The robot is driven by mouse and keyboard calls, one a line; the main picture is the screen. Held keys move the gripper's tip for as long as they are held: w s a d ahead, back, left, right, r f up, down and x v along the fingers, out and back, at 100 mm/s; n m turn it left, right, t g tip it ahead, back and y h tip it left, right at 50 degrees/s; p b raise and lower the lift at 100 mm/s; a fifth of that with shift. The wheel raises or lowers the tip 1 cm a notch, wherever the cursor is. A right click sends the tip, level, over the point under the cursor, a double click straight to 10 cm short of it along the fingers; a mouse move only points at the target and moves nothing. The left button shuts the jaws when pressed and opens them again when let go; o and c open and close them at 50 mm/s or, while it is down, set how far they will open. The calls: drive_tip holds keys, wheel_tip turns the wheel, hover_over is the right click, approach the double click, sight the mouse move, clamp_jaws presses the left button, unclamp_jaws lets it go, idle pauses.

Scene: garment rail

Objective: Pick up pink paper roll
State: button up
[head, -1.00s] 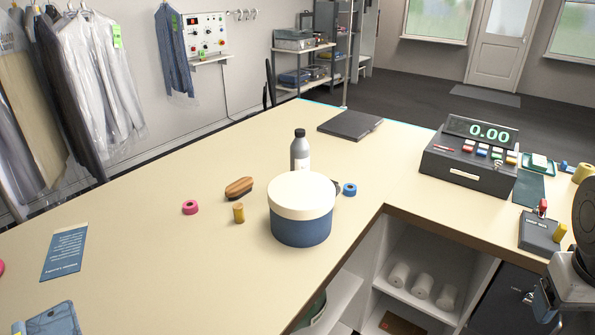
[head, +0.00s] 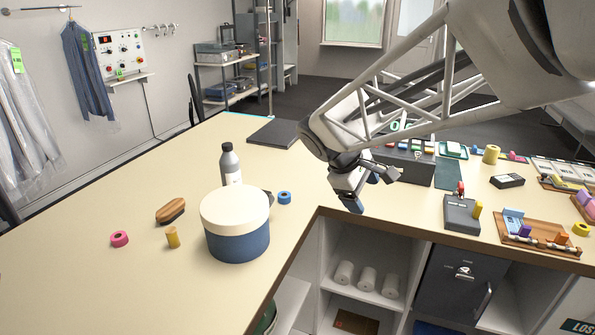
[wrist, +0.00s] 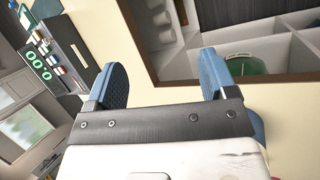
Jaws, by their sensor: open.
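The pink paper roll (head: 119,239) lies on the cream counter at the left in the head view, a small ring beside the brush and the yellow roll. It does not show in the wrist view. My gripper (head: 368,192) is open and empty above the counter's inner corner, well to the right of the pink roll. In the wrist view its two blue fingers (wrist: 166,82) stand apart, over the counter edge and the shelves below.
Between my gripper and the pink roll stand a blue round box with cream lid (head: 236,225), a grey bottle (head: 230,165) and a blue roll (head: 284,198). A wooden brush (head: 171,211) and yellow roll (head: 172,237) are close to the pink roll. The front left counter is clear.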

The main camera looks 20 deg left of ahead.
drive_tip(key=w+a+f+n+t, duration=0.1)
drive_tip(key=a+f+n, duration=0.15)
drive_tip(key=a, duration=0.65)
drive_tip(key=w+a+f+n+t, duration=0.1)
drive_tip(key=a+n, duration=0.2)
drive_tip(key=a, duration=0.7)
drive_tip(key=s+a+n+t, duration=0.1)
drive_tip(key=s+a+n, duration=0.1)
drive_tip(key=a, duration=0.4)
drive_tip(key=s+a+n+t, duration=0.2)
drive_tip(key=a, duration=0.4)
drive_tip(key=s+a+f+n+t, duration=0.1)
drive_tip(key=s+a+n, duration=0.1)
drive_tip(key=a, duration=0.4)
drive_tip(key=shift+s+a+t, duration=0.15)
drive_tip(key=shift+t, duration=0.15)
drive_tip(key=s+a+f+n+t, duration=0.1)
drive_tip(key=s+a+n, duration=0.15)
drive_tip(key=a, duration=0.25)
drive_tip(key=n+t+y, duration=0.2)
drive_tip(key=n+y, duration=0.3)
drive_tip(key=n, duration=0.3)
approach(119, 239)
drive_tip(key=shift+w+a+f, duration=0.2)
drive_tip(key=shift+w+a, duration=0.6)
drive_tip(key=shift+w, duration=0.2)
